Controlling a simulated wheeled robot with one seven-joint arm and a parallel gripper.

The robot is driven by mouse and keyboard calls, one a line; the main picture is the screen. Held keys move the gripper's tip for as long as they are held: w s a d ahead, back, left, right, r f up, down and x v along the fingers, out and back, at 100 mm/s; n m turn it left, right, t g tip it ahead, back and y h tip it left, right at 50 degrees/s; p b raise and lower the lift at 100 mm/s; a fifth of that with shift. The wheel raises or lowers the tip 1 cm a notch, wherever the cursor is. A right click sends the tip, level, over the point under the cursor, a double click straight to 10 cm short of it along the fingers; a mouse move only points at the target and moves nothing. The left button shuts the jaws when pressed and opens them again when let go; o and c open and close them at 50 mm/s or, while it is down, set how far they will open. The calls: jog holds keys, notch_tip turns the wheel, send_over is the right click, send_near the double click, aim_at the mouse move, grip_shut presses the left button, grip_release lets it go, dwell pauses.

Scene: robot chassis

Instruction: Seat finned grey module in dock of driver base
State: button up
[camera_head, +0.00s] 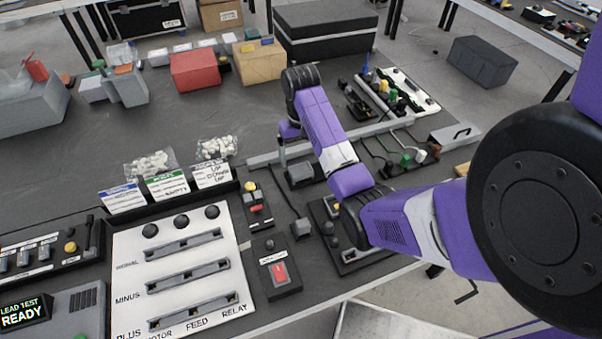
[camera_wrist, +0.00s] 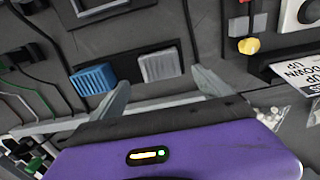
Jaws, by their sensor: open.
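The finned grey module (camera_wrist: 160,66) sits on a dark pad beside a finned blue module (camera_wrist: 95,79) in the wrist view. It seems to be the grey block (camera_head: 301,173) below my gripper (camera_head: 284,155) in the head view. My gripper (camera_wrist: 160,80) is open and empty, its fingers pointing toward the grey module, apart from it as far as I can tell. The driver base (camera_head: 326,214) is a dark plate near the table's front edge, partly hidden by my arm. A pale rectangular frame (camera_wrist: 100,11), likely its dock, shows at the wrist view's top edge.
A metal rail (camera_head: 262,159) runs behind the modules. Cables cross the table nearby. A red-switch box (camera_head: 280,274) and a slotted white panel (camera_head: 180,268) stand left of the driver base. Bins and boxes line the back, with clear table before them.

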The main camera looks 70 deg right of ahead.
aim_at(300, 166)
jog(key=shift+w+d+f+p, duration=0.1)
jog(key=shift+f+p, duration=0.15)
jog(key=shift+f, duration=1.35)
jog(key=shift+w+d+f+p, duration=0.1)
jog(key=shift+f+p, duration=0.1)
jog(key=shift+f, duration=1.35)
jog(key=c, duration=1.7)
